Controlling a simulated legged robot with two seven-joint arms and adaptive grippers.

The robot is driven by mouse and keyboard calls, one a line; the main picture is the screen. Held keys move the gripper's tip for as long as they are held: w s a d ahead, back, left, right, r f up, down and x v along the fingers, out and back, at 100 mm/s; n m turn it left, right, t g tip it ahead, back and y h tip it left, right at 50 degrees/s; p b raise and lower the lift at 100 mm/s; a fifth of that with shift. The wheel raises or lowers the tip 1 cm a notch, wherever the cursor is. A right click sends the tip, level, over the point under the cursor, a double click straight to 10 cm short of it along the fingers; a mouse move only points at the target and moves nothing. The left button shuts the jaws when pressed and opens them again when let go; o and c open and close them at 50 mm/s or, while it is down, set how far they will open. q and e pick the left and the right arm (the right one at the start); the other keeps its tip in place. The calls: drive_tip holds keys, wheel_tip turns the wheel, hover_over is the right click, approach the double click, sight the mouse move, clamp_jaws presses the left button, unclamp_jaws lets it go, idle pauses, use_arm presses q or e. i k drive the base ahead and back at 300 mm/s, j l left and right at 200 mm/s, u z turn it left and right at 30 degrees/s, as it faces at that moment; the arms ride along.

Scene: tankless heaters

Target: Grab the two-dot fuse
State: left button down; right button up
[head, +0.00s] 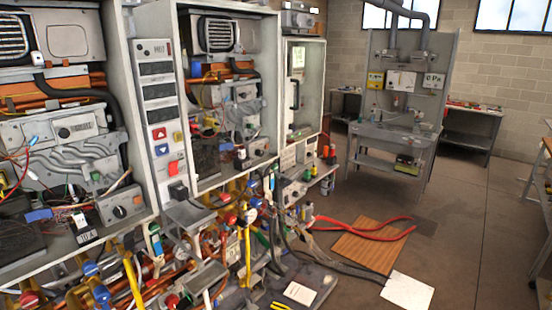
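I cannot make out a two-dot fuse; the small parts are too small to tell apart. The open heater cabinet at the left (140,105) holds wiring, grey hoses and a grey box with a round dial (122,208). A second open cabinet (270,100) in the middle holds similar parts. Between them is a grey panel (154,100) with dark windows and red and blue buttons. Neither of my grippers is in view.
Pipes with red and blue valve knobs (92,269) crowd the space below the cabinets. Red hoses (375,222), a wooden board (372,243) and a white sheet (407,291) lie on the floor. A grey workbench (392,133) stands at the back.

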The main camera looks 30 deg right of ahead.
sight(242, 152)
drive_tip(key=l+z, duration=0.1)
drive_tip(key=z, duration=0.7)
